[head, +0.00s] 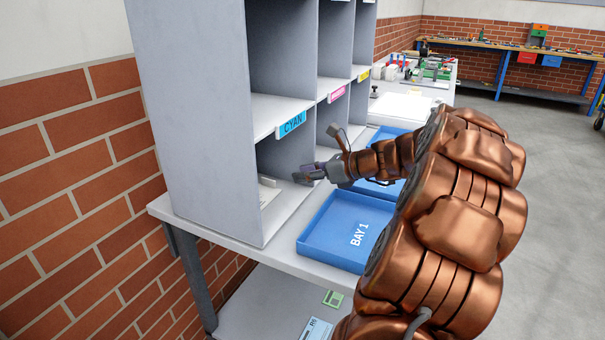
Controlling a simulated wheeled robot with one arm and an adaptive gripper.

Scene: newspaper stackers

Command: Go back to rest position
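My gripper (322,158) is at the end of my copper-coloured arm, in front of the lower left compartment of the grey shelf unit (203,110). Its fingers look spread apart, one pointing up and one pointing left, and I see nothing between them. A flat pale item (268,189) lies on the floor of that lower left compartment, under the cyan label (291,124), to the left of my gripper. The blue tray marked BAY 1 (318,243) is on the table below my gripper. My arm hides part of the table and the trays.
A second blue tray (378,190) is partly behind my arm. Pink (337,93) and yellow (363,75) labels mark other shelf columns. A lower shelf (255,300) holds a few small items. A workbench (500,45) stands far back. The floor (560,190) at right is clear.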

